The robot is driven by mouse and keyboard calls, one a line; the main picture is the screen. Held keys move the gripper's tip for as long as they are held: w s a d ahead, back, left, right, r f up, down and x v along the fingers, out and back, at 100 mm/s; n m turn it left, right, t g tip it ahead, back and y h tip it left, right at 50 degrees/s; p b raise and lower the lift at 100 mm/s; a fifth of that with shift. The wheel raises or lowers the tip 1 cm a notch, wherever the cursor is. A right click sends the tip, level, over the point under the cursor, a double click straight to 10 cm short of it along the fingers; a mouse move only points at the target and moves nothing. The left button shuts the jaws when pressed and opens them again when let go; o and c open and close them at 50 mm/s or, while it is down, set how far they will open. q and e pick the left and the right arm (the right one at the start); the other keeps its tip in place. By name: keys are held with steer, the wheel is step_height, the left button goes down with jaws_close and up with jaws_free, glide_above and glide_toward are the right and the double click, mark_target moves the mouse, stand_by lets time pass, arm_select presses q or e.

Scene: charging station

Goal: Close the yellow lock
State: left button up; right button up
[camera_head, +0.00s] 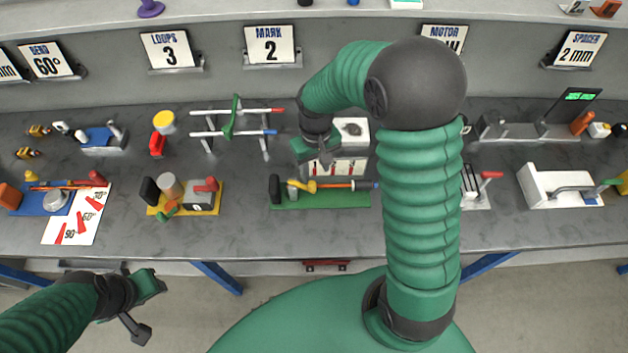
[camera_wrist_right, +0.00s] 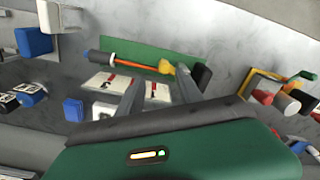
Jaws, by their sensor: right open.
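The yellow lock (camera_head: 306,186) is a small yellow lever piece on a green base plate (camera_head: 335,201) at the middle of the workbench. An orange rod (camera_head: 335,185) runs from it to the right. In the right wrist view the yellow lock (camera_wrist_right: 181,70) sits near the right end of the green plate (camera_wrist_right: 135,58), beyond my fingertips. My right gripper (camera_head: 322,163) is open and empty, behind and above the green plate, apart from the lock. Its two spread fingers show in the wrist view (camera_wrist_right: 157,88). My left gripper (camera_head: 147,309) is open and empty, low in front of the bench.
A white box (camera_head: 350,133) with a slotted front stands close behind the green plate, near my right gripper. A yellow-based fixture (camera_head: 172,211) stands to the left. A rack with rods (camera_head: 233,133) stands behind left. Bare bench lies in front of the green plate.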

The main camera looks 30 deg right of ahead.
mark_target(312, 182)
steer(key=f, duration=0.2)
steer(key=w+f, duration=0.1)
steer(key=f, duration=0.2)
steer(key=a+f, duration=0.1)
steer(key=f, duration=0.2)
steer(key=shift+w+a, duration=0.1)
steer(key=shift+w, duration=0.1)
steer(key=shift+s+f, duration=0.35)
steer(key=shift+f, duration=0.05)
steer(key=shift+d+f, duration=0.1)
steer(key=shift+d, duration=0.2)
steer(key=shift+w+d+f, duration=0.1)
steer(key=shift+w, duration=0.05)
steer(key=c, duration=0.8)
arm_select(q)
steer(key=shift+w+a, duration=0.5)
steer(key=shift+w, duration=0.05)
arm_select(e)
steer(key=shift+a, duration=0.25)
jaws_close()
arm_select(q)
steer(key=shift+w+d, duration=0.1)
steer(key=shift+d, duration=0.1)
arm_select(e)
steer(key=shift+d, duration=0.15)
